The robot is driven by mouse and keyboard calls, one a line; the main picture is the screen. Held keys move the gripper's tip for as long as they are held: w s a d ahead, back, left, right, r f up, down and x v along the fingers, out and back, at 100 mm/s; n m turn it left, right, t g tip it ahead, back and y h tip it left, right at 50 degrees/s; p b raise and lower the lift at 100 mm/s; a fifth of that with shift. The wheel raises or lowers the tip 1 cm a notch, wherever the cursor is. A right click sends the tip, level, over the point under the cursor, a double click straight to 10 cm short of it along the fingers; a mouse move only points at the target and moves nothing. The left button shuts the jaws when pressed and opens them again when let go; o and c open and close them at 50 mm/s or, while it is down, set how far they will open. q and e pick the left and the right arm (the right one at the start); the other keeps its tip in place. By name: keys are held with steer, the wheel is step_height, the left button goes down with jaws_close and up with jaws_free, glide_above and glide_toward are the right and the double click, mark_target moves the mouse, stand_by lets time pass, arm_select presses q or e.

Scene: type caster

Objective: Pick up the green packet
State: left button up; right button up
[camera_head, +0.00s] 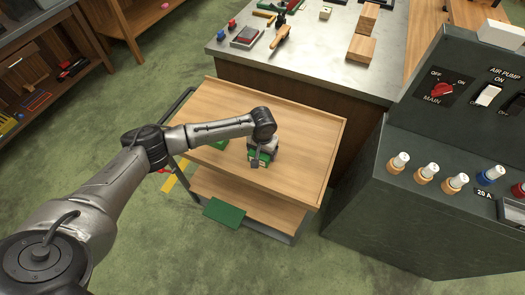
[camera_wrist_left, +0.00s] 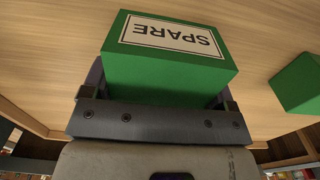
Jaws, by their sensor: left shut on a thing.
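My left gripper (camera_head: 261,158) is over the wooden top of a cart, pointing down. It is shut on a green packet (camera_wrist_left: 168,78), a box-like block with a white label reading SPARE, upside down in the left wrist view. In the head view only a little of this packet's green shows at the gripper. Whether it touches the cart top is hard to tell. A second green block (camera_wrist_left: 300,84) lies to the right in the left wrist view; in the head view a green block (camera_head: 218,145) lies left of the gripper. My right gripper is not in view.
The cart top (camera_head: 305,135) has a raised rim and is mostly bare. A green flat piece (camera_head: 224,213) is at its lower shelf. A bench (camera_head: 310,60) with tools and wooden blocks stands behind. A dark control cabinet (camera_head: 430,140) stands close on the right.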

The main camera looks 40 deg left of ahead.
arm_select(q)
steer(key=c, duration=1)
steer(key=shift+r, duration=0.15)
steer(key=shift+c, duration=0.2)
